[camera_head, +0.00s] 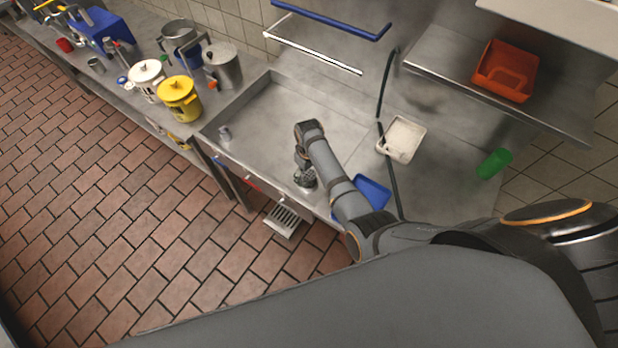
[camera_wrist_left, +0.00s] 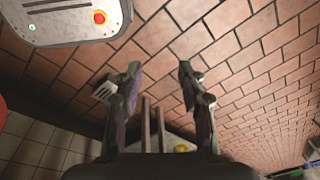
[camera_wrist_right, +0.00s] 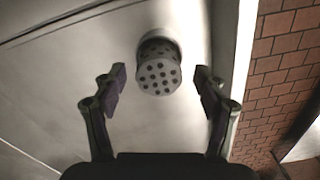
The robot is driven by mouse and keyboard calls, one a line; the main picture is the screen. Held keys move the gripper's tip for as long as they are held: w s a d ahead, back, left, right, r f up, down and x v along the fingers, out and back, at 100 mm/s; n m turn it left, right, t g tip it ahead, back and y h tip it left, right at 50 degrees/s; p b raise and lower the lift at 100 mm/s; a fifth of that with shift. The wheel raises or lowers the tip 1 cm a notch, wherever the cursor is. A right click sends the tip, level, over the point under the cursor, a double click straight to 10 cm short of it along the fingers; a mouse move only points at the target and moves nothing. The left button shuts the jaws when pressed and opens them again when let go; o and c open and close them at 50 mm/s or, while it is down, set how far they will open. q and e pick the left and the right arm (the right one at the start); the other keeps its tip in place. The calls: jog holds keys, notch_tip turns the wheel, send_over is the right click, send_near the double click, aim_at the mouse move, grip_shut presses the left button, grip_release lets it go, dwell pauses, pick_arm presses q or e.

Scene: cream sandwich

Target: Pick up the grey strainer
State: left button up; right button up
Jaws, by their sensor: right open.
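The grey strainer (camera_wrist_right: 158,68) is a short round piece with dark holes in its face. In the right wrist view it stands on a pale metal surface, centred between the fingers and beyond their tips. My right gripper (camera_wrist_right: 158,88) is open and empty; in the head view it (camera_head: 305,181) points down over the front part of the steel counter. My left gripper (camera_wrist_left: 160,75) is open and empty above the tiled floor, outside the head view.
A blue tray (camera_head: 373,192) and a white tray (camera_head: 401,139) lie right of my right forearm. A yellow pot (camera_head: 180,101) and a white pot (camera_head: 147,76) stand on the left counter. A red bin (camera_head: 505,72) sits on the shelf. The counter's middle is clear.

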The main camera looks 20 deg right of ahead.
jog(key=shift+f, duration=0.85)
jog(key=c, duration=1.2)
jog(key=shift+c, duration=0.2)
jog(key=shift+r, duration=0.15)
